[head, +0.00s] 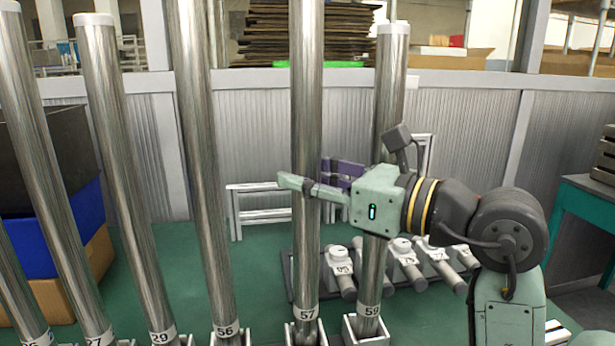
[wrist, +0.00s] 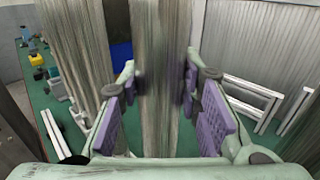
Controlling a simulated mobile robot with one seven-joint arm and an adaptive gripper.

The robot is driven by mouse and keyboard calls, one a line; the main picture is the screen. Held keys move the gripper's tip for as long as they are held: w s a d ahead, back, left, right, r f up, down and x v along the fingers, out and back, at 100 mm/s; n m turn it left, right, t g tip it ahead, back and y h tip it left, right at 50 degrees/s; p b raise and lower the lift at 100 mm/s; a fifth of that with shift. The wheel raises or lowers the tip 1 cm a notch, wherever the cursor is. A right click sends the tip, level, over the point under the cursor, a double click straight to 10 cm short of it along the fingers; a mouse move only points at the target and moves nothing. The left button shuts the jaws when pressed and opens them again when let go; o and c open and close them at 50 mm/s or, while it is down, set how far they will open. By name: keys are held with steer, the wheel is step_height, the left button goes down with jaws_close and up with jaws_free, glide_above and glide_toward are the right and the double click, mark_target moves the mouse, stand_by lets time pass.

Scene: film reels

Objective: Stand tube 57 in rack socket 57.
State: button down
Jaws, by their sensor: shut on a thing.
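Tube 57 (head: 306,110), a long shiny metal tube, stands upright in the middle of the head view, its top out of frame. Its label "57" is near its foot. My gripper (head: 318,186) is shut on it well above the label. In the wrist view the tube (wrist: 160,50) runs between the purple finger pads of my gripper (wrist: 160,118). The white rack socket 57 (head: 291,336) is at the bottom edge, between the sockets of tubes 56 and 59. The tube's foot meets this socket; how deep it sits cannot be told.
Tube 56 (head: 202,150) stands close left and tube 59 (head: 388,90) close right, partly behind my gripper. More tubes stand further left. Several short capped cylinders (head: 405,262) lie on a dark holder behind. A white frame (head: 262,187) stands near the grey wall.

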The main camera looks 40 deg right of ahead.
steer(key=shift+f+b, duration=0.65)
steer(key=shift+f, duration=0.1)
steer(key=c, duration=1.4)
jaws_free()
steer(key=shift+c, duration=0.2)
steer(key=b+v, duration=0.1)
steer(key=v, duration=1)
steer(key=shift+s, duration=0.1)
